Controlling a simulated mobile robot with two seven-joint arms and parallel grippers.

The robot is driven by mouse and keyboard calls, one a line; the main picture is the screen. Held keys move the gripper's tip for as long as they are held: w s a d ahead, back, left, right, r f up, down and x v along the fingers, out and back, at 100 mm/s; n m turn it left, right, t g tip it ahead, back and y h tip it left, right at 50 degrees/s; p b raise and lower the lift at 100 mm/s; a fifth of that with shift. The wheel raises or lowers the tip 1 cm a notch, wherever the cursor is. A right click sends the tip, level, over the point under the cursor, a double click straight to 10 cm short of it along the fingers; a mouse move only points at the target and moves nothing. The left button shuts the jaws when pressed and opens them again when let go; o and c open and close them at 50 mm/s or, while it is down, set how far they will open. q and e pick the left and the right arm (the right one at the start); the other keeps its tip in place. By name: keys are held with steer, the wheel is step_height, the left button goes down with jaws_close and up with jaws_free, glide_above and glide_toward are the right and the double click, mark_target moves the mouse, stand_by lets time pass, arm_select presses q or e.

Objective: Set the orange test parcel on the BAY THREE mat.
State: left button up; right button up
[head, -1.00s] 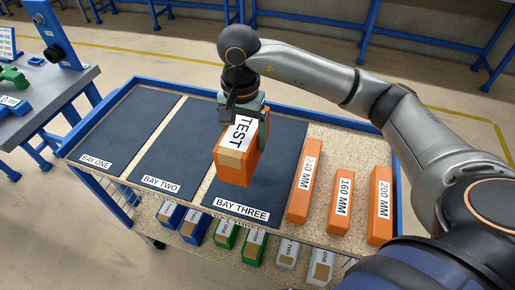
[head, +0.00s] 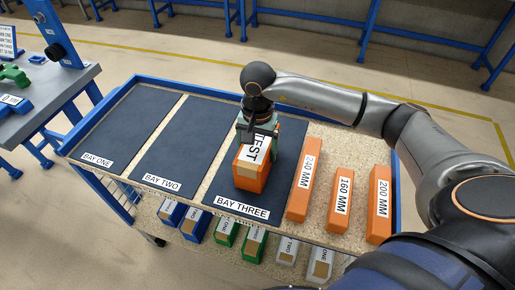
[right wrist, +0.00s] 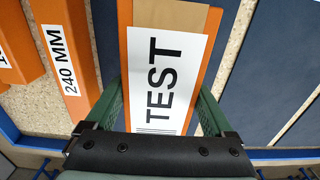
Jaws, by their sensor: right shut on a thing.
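The orange test parcel (head: 250,178) has a white label reading TEST and a tan strip. It is upright over the BAY THREE mat (head: 225,183), a dark mat with a white BAY THREE label at its front edge. My right gripper (head: 257,140) is shut on the parcel from above, and the parcel also shows between the fingers in the right wrist view (right wrist: 165,75). The parcel's base looks at or very near the mat; I cannot tell whether it touches. My left gripper is not in view.
Orange blocks marked 240 MM (head: 304,180), 160 MM (head: 341,203) and 200 MM (head: 379,205) stand right of the mat. The BAY TWO mat (head: 185,145) and BAY ONE mat (head: 125,125) are bare. Several small boxes sit on the shelf below. A blue rim edges the table.

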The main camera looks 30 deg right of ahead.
steer(key=o, duration=1.1)
step_height(320, 180, up, 12)
steer(key=shift+r, duration=0.1)
